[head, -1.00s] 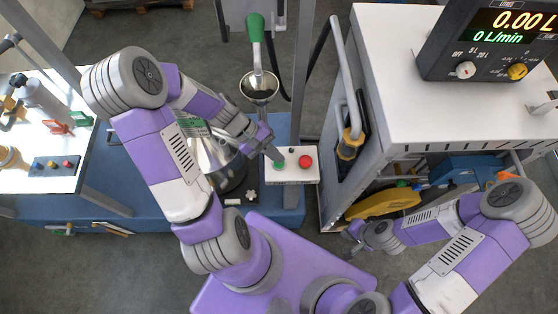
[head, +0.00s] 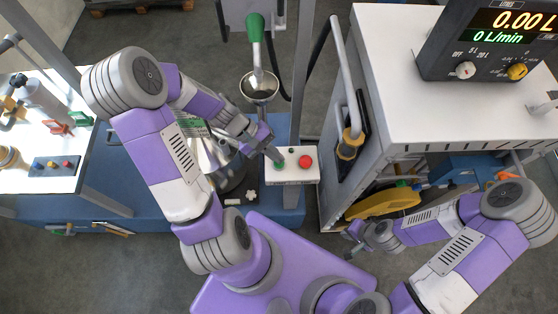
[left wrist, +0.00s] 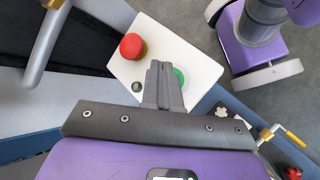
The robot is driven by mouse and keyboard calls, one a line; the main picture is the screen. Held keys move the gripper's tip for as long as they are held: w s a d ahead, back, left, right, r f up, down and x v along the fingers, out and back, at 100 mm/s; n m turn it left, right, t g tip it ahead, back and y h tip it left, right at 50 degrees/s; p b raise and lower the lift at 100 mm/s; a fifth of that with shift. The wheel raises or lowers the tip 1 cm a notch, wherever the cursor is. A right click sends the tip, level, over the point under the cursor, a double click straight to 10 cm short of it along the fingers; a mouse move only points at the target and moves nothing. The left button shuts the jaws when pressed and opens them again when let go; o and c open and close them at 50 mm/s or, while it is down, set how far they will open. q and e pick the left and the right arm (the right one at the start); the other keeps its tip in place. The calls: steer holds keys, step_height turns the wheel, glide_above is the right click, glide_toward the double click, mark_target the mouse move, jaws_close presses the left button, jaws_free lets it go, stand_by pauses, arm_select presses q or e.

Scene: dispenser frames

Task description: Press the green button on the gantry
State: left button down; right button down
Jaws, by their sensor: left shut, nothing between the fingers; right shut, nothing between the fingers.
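In the left wrist view the green button (left wrist: 178,77) is partly hidden behind my left gripper (left wrist: 164,68), and the red button (left wrist: 132,46) shows clear. My left gripper (head: 277,158) is shut and empty, its tips at or just above the green button; contact cannot be told. My right gripper (head: 351,243) is shut and empty, low beside the pump cabinet.
A metal vessel (head: 215,150) stands left of the box, under my left forearm. A green-handled nozzle (head: 256,45) with a funnel (head: 259,87) is behind it. The cabinet (head: 340,130) with the litre display (head: 505,30) stands to the right.

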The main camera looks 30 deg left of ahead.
arm_select(q)
steer(key=shift+f, duration=0.15)
steer(key=shift+f+b, duration=0.3)
steer(key=shift+b, duration=0.05)
steer(key=shift+f+b, duration=0.4)
steer(key=shift+f, duration=0.05)
stand_by(0.7)
steer(key=shift+r, duration=0.15)
steer(key=shift+r+p, duration=0.75)
step_height(320, 180, up, 5)
steer(key=p, duration=0.4)
stand_by(0.3)
